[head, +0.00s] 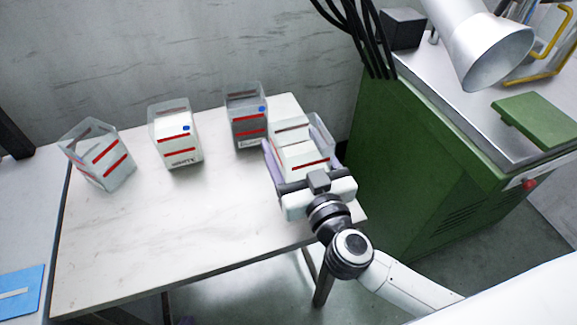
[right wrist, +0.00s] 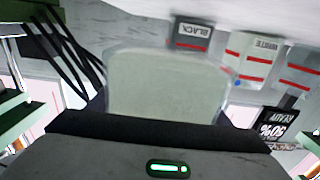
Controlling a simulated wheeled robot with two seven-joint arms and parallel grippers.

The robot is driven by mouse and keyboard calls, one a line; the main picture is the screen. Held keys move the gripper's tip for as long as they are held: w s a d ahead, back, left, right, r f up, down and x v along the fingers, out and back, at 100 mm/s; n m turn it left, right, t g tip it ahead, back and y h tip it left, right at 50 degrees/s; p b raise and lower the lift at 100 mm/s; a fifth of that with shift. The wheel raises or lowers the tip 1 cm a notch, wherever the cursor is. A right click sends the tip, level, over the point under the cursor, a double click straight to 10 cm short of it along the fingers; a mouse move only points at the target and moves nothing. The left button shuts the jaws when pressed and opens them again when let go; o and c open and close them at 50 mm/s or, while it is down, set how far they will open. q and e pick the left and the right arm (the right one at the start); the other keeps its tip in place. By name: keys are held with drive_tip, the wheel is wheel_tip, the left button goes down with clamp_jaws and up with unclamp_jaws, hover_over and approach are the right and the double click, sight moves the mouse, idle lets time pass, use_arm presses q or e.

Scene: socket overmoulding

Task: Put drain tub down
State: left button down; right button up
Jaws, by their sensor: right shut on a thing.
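My right gripper (head: 298,172) is shut on a whitish tub with a red stripe (head: 303,157), with its fingers along the tub's two sides. I take this for the drain tub; its label is not readable. It is at the right end of the pale table (head: 190,235), beside the dark tub. Its base is hidden, so I cannot tell whether it touches the table. In the right wrist view the held tub's pale wall (right wrist: 165,85) fills the middle. My left gripper is not in view.
A dark tub (head: 248,128), labelled BLACK in the wrist view (right wrist: 193,35), a white tub (head: 180,145) and a clear, tilted-looking tub (head: 100,165) stand along the table's back. The table's front is clear. A green cabinet (head: 420,165) stands close on the right.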

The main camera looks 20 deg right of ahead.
drive_tip(key=shift+f+b, duration=0.35)
drive_tip(key=shift+f, duration=0.35)
wheel_tip(320, 180, down, 3)
drive_tip(key=shift+r+b, duration=0.2)
drive_tip(key=shift+b, duration=0.65)
drive_tip(key=shift+f, duration=0.15)
drive_tip(key=o, duration=1.4)
